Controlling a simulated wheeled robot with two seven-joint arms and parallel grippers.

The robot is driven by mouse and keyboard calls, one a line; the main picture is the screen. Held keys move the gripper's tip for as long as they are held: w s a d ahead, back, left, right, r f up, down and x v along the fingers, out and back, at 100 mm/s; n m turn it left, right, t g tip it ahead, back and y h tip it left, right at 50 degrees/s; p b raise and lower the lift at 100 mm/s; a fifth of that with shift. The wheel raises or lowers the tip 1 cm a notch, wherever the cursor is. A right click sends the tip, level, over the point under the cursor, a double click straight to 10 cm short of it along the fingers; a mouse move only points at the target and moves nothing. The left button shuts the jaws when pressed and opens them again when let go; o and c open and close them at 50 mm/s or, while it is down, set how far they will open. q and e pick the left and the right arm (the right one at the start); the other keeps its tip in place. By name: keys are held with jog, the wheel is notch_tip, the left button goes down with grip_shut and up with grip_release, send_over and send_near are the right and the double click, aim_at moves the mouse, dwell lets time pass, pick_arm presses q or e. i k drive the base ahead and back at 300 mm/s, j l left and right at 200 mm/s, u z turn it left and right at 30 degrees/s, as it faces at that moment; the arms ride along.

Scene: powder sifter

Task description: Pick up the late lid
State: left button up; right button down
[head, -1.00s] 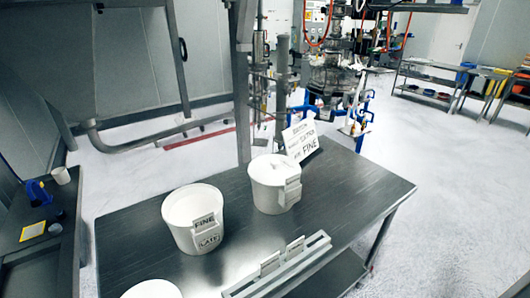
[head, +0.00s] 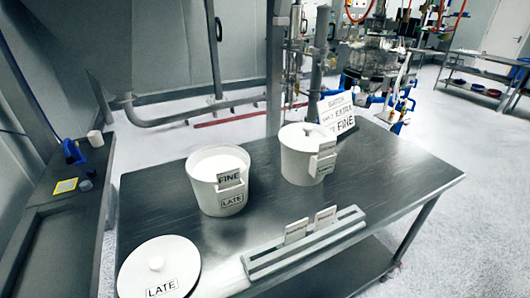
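The late lid (head: 178,256) is a round white lid with a knob and a "LATE" label. It lies on the near left part of the metal table (head: 375,185) in the head view. Behind it stands an open white bucket (head: 206,200) with "FINE" and "LATE" tags, filled with something white. A second white bucket (head: 296,165) stands to its right with a lid on top. Neither of my grippers shows in the head view.
A grey rack (head: 275,258) with upright cards stands at the table's front. A sign reading "FINE" (head: 337,115) stands behind the second bucket. A dark side bench (head: 45,220) at left holds a blue tool and a cup. The table's right part is clear.

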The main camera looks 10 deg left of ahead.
aim_at(167, 266)
jog(key=u, duration=1.3)
jog(key=k+l+u, duration=0.1)
jog(key=l+u, duration=0.4)
jog(key=k+l+u, duration=0.2)
jog(key=u, duration=0.25)
